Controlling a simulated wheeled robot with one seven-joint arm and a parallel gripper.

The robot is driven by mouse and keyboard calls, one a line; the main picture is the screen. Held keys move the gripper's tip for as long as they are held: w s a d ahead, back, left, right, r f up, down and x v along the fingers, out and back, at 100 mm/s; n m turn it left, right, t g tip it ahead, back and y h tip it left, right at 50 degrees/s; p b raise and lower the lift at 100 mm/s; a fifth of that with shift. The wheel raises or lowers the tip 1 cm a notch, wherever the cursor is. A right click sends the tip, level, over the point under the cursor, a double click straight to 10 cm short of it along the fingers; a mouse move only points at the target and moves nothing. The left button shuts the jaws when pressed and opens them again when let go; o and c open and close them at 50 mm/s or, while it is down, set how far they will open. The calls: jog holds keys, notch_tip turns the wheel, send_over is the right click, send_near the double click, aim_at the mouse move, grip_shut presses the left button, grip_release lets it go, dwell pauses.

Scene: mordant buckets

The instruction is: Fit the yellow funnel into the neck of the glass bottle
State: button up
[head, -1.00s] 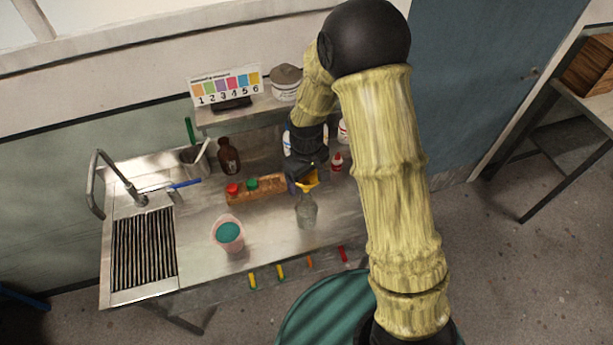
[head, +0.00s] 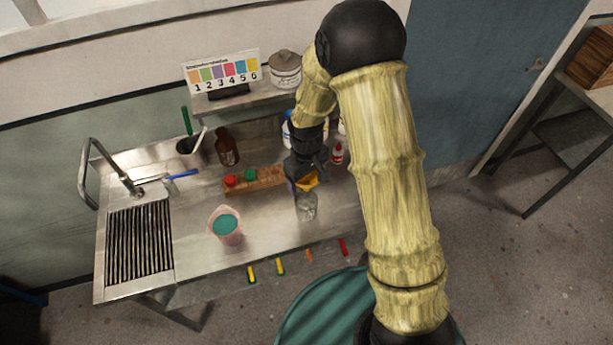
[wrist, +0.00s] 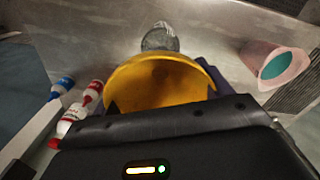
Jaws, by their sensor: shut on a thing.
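The yellow funnel (head: 308,182) is held in my gripper (head: 304,180), just above the glass bottle in the head view. The funnel (wrist: 157,82) fills the middle of the wrist view, with its wide mouth facing the camera. The clear glass bottle (head: 307,209) stands upright on the steel bench. Its body (wrist: 160,38) shows beyond the funnel's far rim in the wrist view. The funnel's spout and the bottle's neck are hidden, so I cannot tell whether they touch.
A pink beaker of teal liquid (head: 226,226) stands left of the bottle. A wooden rack (head: 262,180) with red and green caps is behind. A brown bottle (head: 227,147) and a small red-capped white bottle (head: 337,154) stand nearby. The sink tap (head: 115,170) is at the far left.

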jog(key=shift+f+b, duration=0.3)
jog(key=shift+f, duration=0.3)
jog(key=o, duration=1)
jog(key=shift+c, duration=0.2)
notch_tip(320, 180, up, 17)
jog(key=b, duration=0.4)
jog(key=shift+r, duration=0.2)
jog(key=s+d+f+m+t, duration=0.1)
jog(key=s+d+f+m, duration=0.2)
jog(key=s+d, duration=0.3)
jog(key=s+d+f+m+t+b, duration=0.1)
jog(key=s+d+f+m, duration=0.3)
jog(key=s+d, duration=0.2)
jog(key=shift+s+d+f+m+t, duration=0.2)
jog(key=shift+d+f+m+t, duration=0.15)
jog(key=shift+d, duration=0.4)
